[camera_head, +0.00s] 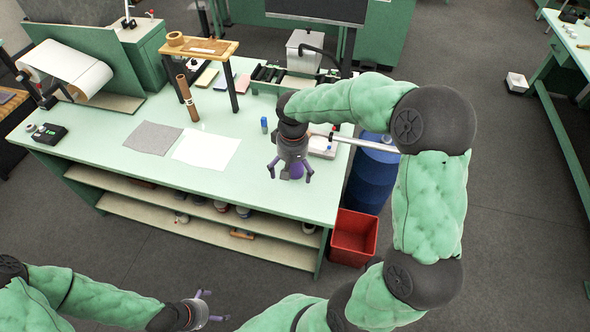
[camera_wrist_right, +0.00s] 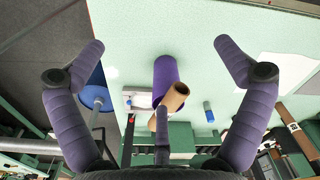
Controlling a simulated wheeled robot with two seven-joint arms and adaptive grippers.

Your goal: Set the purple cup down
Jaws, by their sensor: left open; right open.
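The purple cup (camera_head: 297,170) is at the table's front right, partly hidden by my right gripper (camera_head: 291,171). In the right wrist view the purple cup (camera_wrist_right: 165,70) is between the spread fingers of my right gripper (camera_wrist_right: 160,48), with clear space on both sides. A brown tube-like piece (camera_wrist_right: 178,95) shows at the cup's near end; I cannot tell whether it is inside the cup. The cup seems to be on the table, but its base contact is hidden. My left gripper (camera_head: 214,306) is open and empty, low in front of the table.
The pale green table (camera_head: 120,115) holds a grey sheet (camera_head: 153,137), a white sheet (camera_head: 206,150) and a small blue item (camera_head: 264,124). A brown tube (camera_head: 186,97) stands by a wooden stand (camera_head: 205,46). A blue barrel (camera_head: 372,175) and red bin (camera_head: 354,238) are right of the table.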

